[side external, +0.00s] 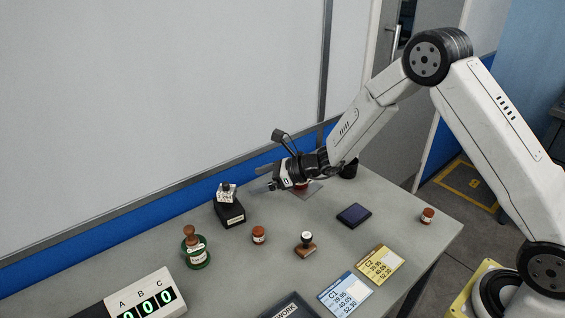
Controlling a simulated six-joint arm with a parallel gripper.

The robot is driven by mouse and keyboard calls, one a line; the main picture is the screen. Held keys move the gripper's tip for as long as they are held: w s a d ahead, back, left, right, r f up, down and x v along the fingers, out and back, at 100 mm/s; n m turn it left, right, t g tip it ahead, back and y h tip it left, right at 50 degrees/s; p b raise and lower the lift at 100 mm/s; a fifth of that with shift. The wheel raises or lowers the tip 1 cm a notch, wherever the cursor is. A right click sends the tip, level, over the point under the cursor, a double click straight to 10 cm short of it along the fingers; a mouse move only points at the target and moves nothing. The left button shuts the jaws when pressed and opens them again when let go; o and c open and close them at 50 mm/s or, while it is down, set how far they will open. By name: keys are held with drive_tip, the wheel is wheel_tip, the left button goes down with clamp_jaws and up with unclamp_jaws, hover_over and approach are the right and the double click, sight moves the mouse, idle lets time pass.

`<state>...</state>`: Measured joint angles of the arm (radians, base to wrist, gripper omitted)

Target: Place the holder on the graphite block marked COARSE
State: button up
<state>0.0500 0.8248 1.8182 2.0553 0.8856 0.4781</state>
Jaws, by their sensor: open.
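A dark block (232,215) stands on the bench at centre left, with a small light label on its front face too small to read. A small pale, metallic-looking piece with a dark top (227,193), which may be the holder, sits upright on this block. My gripper (263,179) is open, to the right of the block and pointing left towards it. It looks apart from the pale piece, and I see nothing between its fingers. A reddish-brown item (301,185) shows partly behind my gripper, above a grey plate (312,191).
A counter display (143,298), a blue card (345,293) and a yellow card (380,264) lie in front. A wall borders the back.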

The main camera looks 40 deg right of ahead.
idle(0.6)
drive_tip(key=s+n+g+h, duration=0.1)
drive_tip(key=s+n+g, duration=0.1)
drive_tip(key=s+n, duration=0.2)
drive_tip(key=s+n+g, duration=0.2)
drive_tip(key=s+n, duration=0.2)
drive_tip(key=s, duration=0.2)
drive_tip(key=s+r+n+g+h, duration=0.1)
drive_tip(key=s+n+g, duration=0.1)
drive_tip(key=s+n, duration=0.2)
drive_tip(key=shift+s+d+g+h, duration=0.3)
drive_tip(key=shift+s, duration=0.2)
drive_tip(key=s+d+r+n+h, duration=0.2)
drive_tip(key=s+d+n+h, duration=0.4)
drive_tip(key=s+n, duration=0.6)
drive_tip(key=d+n, duration=0.2)
drive_tip(key=n, duration=0.1)
drive_tip(key=shift+s+d+r+h, duration=0.25)
drive_tip(key=shift+d+h, duration=0.15)
